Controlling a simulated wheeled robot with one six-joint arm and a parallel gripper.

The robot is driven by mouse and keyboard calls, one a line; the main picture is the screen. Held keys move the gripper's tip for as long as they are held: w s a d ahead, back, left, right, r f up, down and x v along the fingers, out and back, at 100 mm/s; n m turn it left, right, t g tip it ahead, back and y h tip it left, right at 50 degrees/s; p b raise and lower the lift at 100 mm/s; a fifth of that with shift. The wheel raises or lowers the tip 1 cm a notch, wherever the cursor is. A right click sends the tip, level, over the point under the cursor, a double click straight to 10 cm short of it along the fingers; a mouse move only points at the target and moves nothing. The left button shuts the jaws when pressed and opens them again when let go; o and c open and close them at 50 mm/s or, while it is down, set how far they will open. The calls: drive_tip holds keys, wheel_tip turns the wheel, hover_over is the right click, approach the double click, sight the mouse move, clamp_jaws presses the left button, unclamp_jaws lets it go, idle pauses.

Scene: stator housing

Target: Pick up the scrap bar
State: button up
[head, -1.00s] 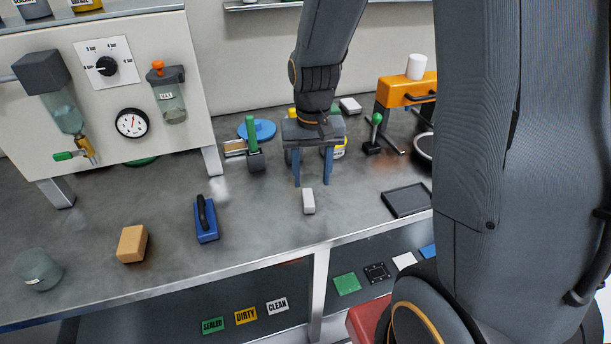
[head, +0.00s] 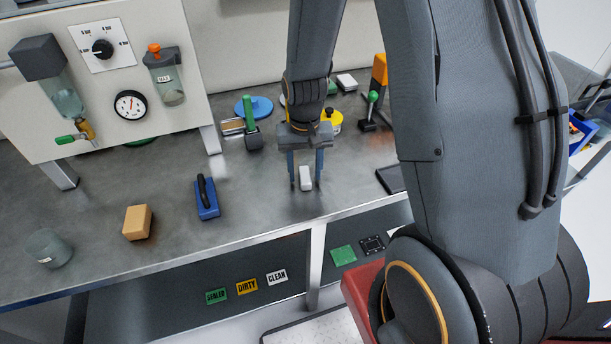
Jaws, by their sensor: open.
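A small pale grey bar (head: 306,181), which looks like the scrap bar, lies on the grey workbench (head: 262,192) near its front edge. My gripper (head: 305,186) points down over it and is open. One finger shows on each side of the bar, with a visible gap on both sides. The fingertips are low, close to the bench top; whether they touch it I cannot tell.
A blue block with a black handle (head: 207,198) and a tan block (head: 137,222) lie to the left. A green-handled tool (head: 251,130) and a blue disc (head: 254,106) lie behind. A dark tray (head: 391,180) is to the right. A lower shelf holds label plates.

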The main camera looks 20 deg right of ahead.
drive_tip(key=shift+f, duration=0.1)
clamp_jaws()
idle(0.4)
